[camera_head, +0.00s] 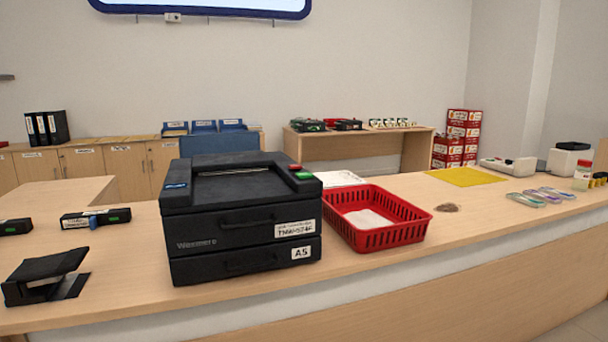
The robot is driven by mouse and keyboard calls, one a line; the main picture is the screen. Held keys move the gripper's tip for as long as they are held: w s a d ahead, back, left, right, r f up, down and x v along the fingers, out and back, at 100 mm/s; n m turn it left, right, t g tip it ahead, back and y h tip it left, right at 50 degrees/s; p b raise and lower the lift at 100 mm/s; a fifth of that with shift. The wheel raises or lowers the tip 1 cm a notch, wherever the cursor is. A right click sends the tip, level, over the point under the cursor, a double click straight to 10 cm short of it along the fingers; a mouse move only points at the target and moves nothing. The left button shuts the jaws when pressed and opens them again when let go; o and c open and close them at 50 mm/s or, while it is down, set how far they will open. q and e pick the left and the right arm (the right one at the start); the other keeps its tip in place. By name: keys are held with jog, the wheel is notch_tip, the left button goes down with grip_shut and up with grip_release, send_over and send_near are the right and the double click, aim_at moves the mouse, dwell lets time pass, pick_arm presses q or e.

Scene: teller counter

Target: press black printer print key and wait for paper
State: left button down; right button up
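The black printer (215,215) stands on the wooden counter, left of the middle. Its front carries white labels, one reading A5. On its top right edge sit a green key (303,176) and a red key (294,167); a small blue mark (176,186) is at the top left. I cannot tell from the lettering which one is the print key. A pale strip shows in the slot on the printer's top; I cannot tell whether it is paper. Neither of my grippers is in view.
A red basket (413,234) with white paper inside stands right of the printer. A black stapler-like device (42,279) and black boxes with green marks (96,217) lie to the left. A yellow sheet (466,176) lies further right. The counter front between basket and right edge is mostly clear.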

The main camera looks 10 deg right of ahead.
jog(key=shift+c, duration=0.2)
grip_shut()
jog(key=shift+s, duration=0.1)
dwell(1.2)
